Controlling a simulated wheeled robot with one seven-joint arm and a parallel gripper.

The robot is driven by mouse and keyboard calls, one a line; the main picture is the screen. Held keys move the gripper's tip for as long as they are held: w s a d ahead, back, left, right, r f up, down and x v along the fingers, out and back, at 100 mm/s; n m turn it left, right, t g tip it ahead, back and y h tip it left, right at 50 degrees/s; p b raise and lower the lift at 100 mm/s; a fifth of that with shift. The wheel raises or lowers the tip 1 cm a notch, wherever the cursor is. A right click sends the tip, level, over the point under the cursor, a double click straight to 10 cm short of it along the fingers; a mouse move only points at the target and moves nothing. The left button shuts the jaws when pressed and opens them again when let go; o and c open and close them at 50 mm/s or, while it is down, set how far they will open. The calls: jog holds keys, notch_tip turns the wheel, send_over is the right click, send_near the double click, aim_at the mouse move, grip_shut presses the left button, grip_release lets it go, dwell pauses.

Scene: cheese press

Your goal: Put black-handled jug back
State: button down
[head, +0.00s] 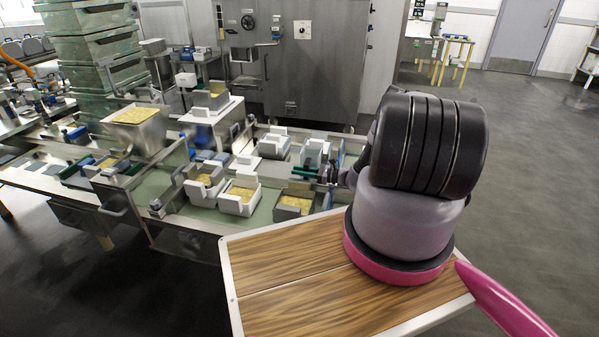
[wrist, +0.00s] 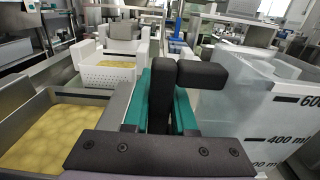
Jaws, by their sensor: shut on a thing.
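The black-handled jug (wrist: 250,105) is a translucent vessel with black "400 ml" and "600" marks, at the right of the wrist view. Its black handle (wrist: 178,75) sits between the teal fingers of my gripper (wrist: 165,105), which is shut on it. The jug looks roughly upright. Whether its base touches the surface below cannot be told. In the head view the jug (head: 316,153) is small, over the green-topped bench, with my gripper (head: 334,174) at its right, partly hidden by my arm.
A metal box of yellow curd (head: 293,205) and white moulds (head: 239,198) stand close to the jug on the bench. A metal curd hopper (head: 138,127) stands at the left. Stacked green crates (head: 100,45) are behind it. Open floor lies at the right.

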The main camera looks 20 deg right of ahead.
jog(key=shift+f, duration=0.15)
jog(key=c, duration=0.7)
grip_release()
